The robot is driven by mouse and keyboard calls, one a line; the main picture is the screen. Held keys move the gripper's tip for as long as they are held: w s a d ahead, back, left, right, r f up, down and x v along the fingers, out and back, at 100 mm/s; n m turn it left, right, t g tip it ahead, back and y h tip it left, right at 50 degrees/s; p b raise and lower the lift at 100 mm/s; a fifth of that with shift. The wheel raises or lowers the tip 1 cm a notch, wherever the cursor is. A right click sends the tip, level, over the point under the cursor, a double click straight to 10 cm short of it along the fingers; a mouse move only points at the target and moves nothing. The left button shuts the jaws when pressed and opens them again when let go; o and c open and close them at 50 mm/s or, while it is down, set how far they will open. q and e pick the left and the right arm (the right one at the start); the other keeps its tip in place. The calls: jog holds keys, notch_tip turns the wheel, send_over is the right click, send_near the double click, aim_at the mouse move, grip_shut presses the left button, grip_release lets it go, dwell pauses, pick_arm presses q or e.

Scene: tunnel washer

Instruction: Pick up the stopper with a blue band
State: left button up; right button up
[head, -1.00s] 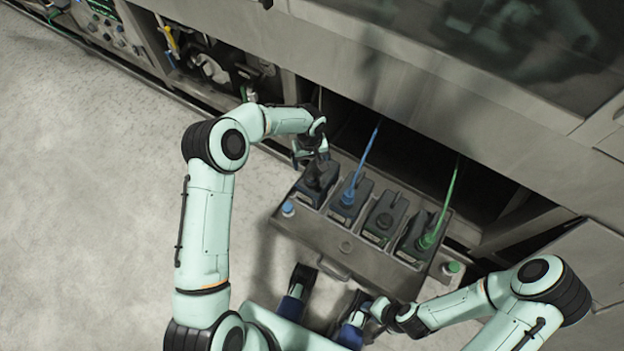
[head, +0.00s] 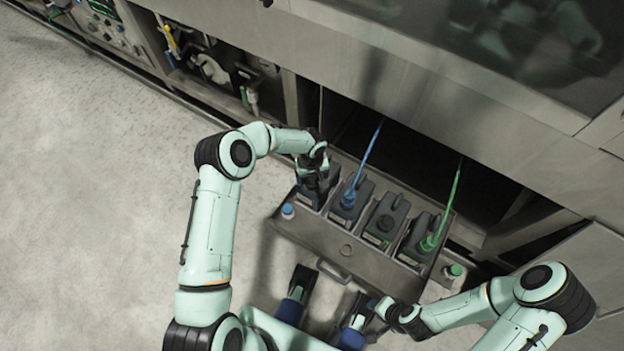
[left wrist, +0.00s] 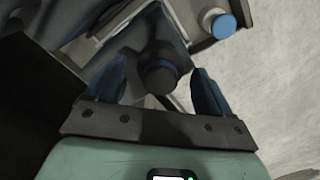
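A dark round stopper (left wrist: 160,76) with a bluish tint around it shows in the left wrist view, on the leftmost dark canister. In the left wrist view the left gripper (left wrist: 162,88) is open, one finger on each side of the stopper, with a visible gap to the right finger. My right gripper (head: 380,308) is low in front of the tray, away from the canisters; its fingers are too small to read.
A grey metal tray (head: 325,238) holds several dark canisters. One has a blue tube (head: 367,160), another a green tube (head: 449,205). A blue cap (head: 288,210) is at the tray's left end, a green cap (head: 456,270) at its right. The washer front (head: 400,85) overhangs behind.

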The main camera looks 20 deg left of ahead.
pick_arm(q)
jog(key=c, duration=1.1)
jog(key=shift+c, duration=0.2)
jog(key=shift+r, duration=0.15)
